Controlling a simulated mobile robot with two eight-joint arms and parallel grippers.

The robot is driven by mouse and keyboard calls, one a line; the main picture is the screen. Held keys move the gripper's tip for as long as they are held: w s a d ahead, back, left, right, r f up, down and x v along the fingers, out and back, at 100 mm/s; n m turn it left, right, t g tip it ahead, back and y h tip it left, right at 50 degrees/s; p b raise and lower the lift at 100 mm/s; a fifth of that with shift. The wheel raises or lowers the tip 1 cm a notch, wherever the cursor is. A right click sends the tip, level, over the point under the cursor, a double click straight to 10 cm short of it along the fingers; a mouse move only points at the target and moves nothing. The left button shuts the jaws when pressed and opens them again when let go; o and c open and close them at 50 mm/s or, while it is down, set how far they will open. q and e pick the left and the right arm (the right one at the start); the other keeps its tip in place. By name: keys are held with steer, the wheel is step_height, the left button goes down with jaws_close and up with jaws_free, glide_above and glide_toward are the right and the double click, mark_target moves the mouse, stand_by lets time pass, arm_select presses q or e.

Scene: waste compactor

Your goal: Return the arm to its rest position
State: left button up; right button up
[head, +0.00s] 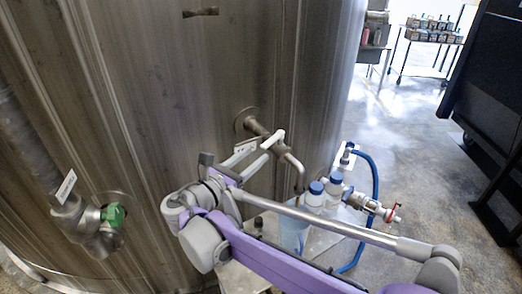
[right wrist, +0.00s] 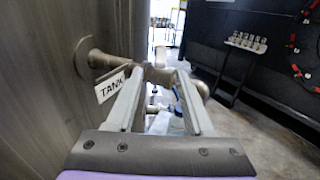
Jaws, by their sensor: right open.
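My right arm (head: 300,262), purple and grey, reaches in from the lower right of the head view. Its gripper (head: 262,148) is at the metal tap (head: 292,160) on the big steel tank (head: 190,90). In the right wrist view the two pale fingers of my right gripper (right wrist: 158,74) are apart. The tap's pipe (right wrist: 158,75) crosses just beyond the fingertips. I cannot tell whether they touch it. I see nothing gripped. My left gripper is not in view.
A white tag reading TANK (right wrist: 111,87) hangs beside the left finger. A green-handled valve (head: 113,214) is at left. Open floor (head: 415,130) lies at right, with a dark cabinet (head: 495,80).

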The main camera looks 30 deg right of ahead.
steer(key=shift+s+a, duration=0.1)
steer(key=shift+a, duration=0.15)
steer(key=shift+d, duration=0.1)
steer(key=s+d+f+m+g+y+p, duration=0.35)
steer(key=s+f+m+y, duration=0.45)
steer(key=s+f+m, duration=0.4)
steer(key=s+a+f+m+y+p, duration=0.1)
steer(key=s+a+f+m+y, duration=0.1)
steer(key=s+a+m+y, duration=0.2)
steer(key=s+a+f+m+t+y+p, duration=0.1)
steer(key=s+a+f+m+y+p, duration=0.1)
steer(key=s+a+m, duration=0.4)
steer(key=shift+s+a+f+m+y, duration=0.25)
steer(key=shift+s+f+m+y, duration=0.35)
steer(key=shift+y, duration=0.6)
steer(key=shift+f, duration=0.15)
stand_by(4.1)
